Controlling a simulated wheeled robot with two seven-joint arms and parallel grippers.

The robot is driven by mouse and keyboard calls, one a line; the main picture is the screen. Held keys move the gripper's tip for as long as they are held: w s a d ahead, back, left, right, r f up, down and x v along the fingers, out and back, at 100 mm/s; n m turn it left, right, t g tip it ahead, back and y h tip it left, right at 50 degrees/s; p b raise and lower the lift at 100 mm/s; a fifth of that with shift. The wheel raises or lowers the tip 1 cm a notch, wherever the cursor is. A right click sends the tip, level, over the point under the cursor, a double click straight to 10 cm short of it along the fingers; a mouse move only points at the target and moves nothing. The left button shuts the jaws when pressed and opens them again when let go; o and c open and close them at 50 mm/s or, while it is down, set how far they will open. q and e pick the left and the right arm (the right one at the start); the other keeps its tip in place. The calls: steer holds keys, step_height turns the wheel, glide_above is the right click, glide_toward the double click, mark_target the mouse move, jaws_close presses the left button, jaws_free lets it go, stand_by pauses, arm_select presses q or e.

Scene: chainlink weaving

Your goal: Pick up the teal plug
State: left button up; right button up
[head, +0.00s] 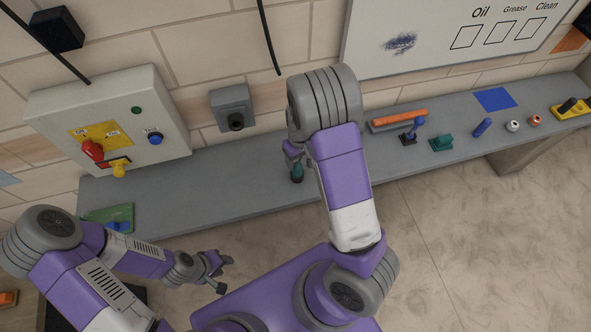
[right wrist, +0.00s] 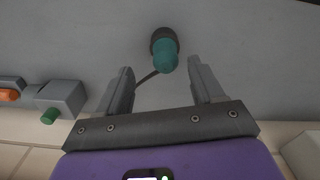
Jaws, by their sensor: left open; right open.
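The teal plug (head: 297,174) stands on the grey shelf, left of my right forearm in the head view. In the right wrist view, the teal plug (right wrist: 165,55) has a rounded teal end and a dark grey base, with a thin dark strip beside it. My right gripper (head: 292,152) is open, close to the plug. In the right wrist view, its two fingers (right wrist: 164,82) are apart and the plug shows between and just past their tips, with nothing gripped. My left gripper (head: 220,273) is open and empty, in front of the shelf.
A control box (head: 160,95) and grey socket (head: 235,108) are on the wall. A teal block (head: 441,143), blue lever (head: 415,128) and orange bar (head: 399,116) lie right of my right arm.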

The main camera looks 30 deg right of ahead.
mark_target(298, 166)
steer(key=f, duration=0.4)
steer(key=shift+s+a, duration=0.1)
steer(key=shift+a, duration=0.25)
steer(key=shift+f, duration=0.45)
jaws_close()
